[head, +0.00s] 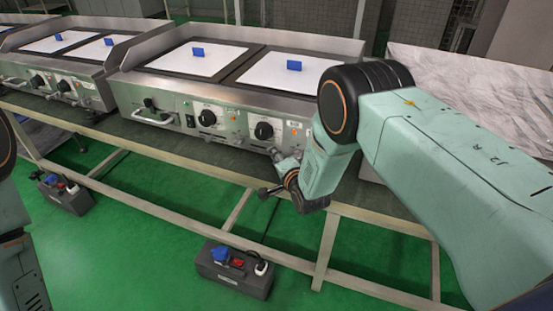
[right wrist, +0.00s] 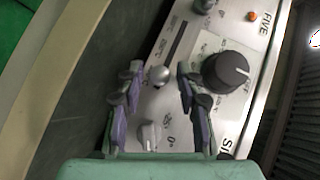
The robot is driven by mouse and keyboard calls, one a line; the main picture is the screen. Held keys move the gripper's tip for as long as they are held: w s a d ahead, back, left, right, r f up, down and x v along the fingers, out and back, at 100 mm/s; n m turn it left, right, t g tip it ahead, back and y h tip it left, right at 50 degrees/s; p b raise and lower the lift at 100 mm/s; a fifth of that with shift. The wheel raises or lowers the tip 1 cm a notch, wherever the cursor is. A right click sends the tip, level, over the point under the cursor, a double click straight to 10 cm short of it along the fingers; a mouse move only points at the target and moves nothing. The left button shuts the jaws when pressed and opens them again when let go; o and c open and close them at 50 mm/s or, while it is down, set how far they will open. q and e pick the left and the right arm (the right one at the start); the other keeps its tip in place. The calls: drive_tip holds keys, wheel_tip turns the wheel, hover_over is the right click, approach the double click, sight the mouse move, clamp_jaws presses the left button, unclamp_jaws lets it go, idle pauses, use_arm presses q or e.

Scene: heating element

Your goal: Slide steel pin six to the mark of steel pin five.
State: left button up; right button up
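A round steel pin (right wrist: 158,75) shows in the right wrist view at the lower end of a dark slot (right wrist: 177,42). I take it for steel pin six, as the label SIX shows at the lower right of the panel. My right gripper (right wrist: 159,90) is open, with one finger on each side of the pin and visible gaps. In the head view this gripper (head: 272,175) is at the front of the right heating unit's panel, which the arm partly covers. I cannot clearly make out steel pin five or its mark. My left gripper is out of view.
A black knob (right wrist: 226,71) sits close to the right finger. A pale lever (right wrist: 149,136) lies below the pin. In the head view, a bar handle (head: 152,119) juts from the panel (head: 176,107). Black socket boxes (head: 234,270) stand below the table.

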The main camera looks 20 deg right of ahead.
clamp_jaws()
idle(0.4)
drive_tip(key=w+a+b, duration=0.2)
drive_tip(key=a, duration=0.1)
drive_tip(key=shift+w+a, duration=0.15)
drive_tip(key=shift+w, duration=0.15)
drive_tip(key=shift+o, duration=1.1)
unclamp_jaws()
drive_tip(key=shift+s, duration=0.1)
drive_tip(key=v, duration=1.2)
